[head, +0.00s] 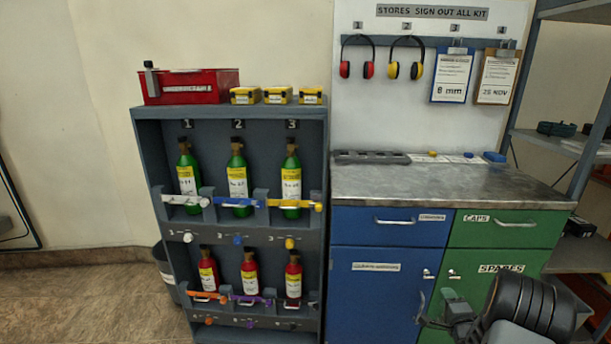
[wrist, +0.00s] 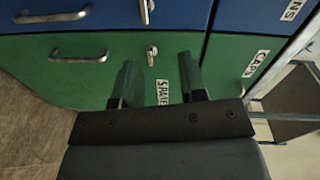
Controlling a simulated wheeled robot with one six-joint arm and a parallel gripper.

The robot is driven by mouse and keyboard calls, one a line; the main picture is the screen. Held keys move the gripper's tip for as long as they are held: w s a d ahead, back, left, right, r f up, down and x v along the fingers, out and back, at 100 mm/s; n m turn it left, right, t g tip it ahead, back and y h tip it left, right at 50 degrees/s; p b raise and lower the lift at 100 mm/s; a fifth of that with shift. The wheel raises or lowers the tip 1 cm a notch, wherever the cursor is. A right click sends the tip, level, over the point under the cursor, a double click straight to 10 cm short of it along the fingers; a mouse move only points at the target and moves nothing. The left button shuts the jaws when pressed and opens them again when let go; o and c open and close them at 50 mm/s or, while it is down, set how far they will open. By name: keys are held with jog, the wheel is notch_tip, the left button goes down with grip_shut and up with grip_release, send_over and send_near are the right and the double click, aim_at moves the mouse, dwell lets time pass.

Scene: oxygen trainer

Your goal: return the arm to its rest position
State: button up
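My gripper (wrist: 157,80) shows in the wrist view with its two dark fingers apart and nothing between them, so it is open and empty. It is in front of the green cabinet door (wrist: 70,75), near the "SPARES" label (wrist: 162,92); the exact gap to the door is hard to tell. In the head view my gripper (head: 433,306) is at the lower right, in front of the blue and green cabinets and below the worktop. My black ribbed arm is partly cut off by the bottom edge there.
A steel worktop (head: 450,185) tops the blue cabinet (head: 375,300) and green cabinet (head: 500,264), whose handles stick out. A grey rack (head: 240,127) with green and red bottles stands left. Open shelving (head: 575,257) is at the right. Floor (head: 90,305) at left is clear.

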jog(key=s+a+r+n+g+p, duration=0.1)
jog(key=a+r+n+g+p, duration=0.25)
jog(key=a+r+p, duration=0.65)
jog(key=s+a+r+n+g+p, duration=0.1)
jog(key=a+r+n+g+p, duration=0.3)
jog(key=r, duration=1.2)
jog(key=s+a+r+n+g+y+p, duration=0.1)
jog(key=s+a+r+n+g+p, duration=0.1)
jog(key=s+a+r+n, duration=0.3)
jog(key=s+a+r+n+g+y+p, duration=0.1)
jog(key=s+a+r+n+g+p, duration=0.2)
jog(key=s+a, duration=0.8)
jog(key=s+r+n+p, duration=0.2)
jog(key=s+r, duration=0.2)
jog(key=shift+a+r+n+y, duration=0.2)
jog(key=shift+r+n+y, duration=0.1)
jog(key=shift+r+n, duration=0.1)
